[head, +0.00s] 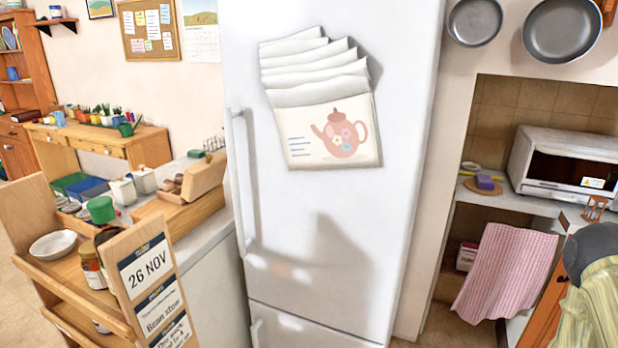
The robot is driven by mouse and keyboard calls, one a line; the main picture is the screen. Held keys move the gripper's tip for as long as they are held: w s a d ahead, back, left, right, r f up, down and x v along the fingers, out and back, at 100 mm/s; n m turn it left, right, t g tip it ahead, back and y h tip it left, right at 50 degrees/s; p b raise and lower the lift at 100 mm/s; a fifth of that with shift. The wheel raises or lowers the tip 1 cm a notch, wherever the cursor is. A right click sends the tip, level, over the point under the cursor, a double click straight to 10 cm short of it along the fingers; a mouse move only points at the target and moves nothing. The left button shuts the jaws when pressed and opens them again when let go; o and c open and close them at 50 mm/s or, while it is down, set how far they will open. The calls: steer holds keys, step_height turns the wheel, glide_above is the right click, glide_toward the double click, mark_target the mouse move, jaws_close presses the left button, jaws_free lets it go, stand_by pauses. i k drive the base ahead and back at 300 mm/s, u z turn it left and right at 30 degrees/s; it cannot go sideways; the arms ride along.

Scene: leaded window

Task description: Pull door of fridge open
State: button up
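The tall white fridge (330,225) stands in the middle of the head view. Its large upper door looks shut, and a long vertical white handle (241,185) runs along the door's left edge. Below a horizontal seam is a lower door (310,330) with its own handle (257,333) at the left. Papers with a teapot picture (325,125) hang on the upper door. A dark shadow falls across the middle of the door. My gripper is not in view, and nothing is seen touching the handle.
A wooden rack with a date sign (148,270) stands at the front left, beside a counter with a wooden box (193,190). At right are a toaster oven (565,165), a pink cloth (503,270) and a dark and yellow-green object (597,290) I cannot identify.

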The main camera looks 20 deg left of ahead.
mark_target(326, 247)
steer(key=u, duration=0.85)
steer(key=i, duration=0.2)
steer(key=z, duration=0.2)
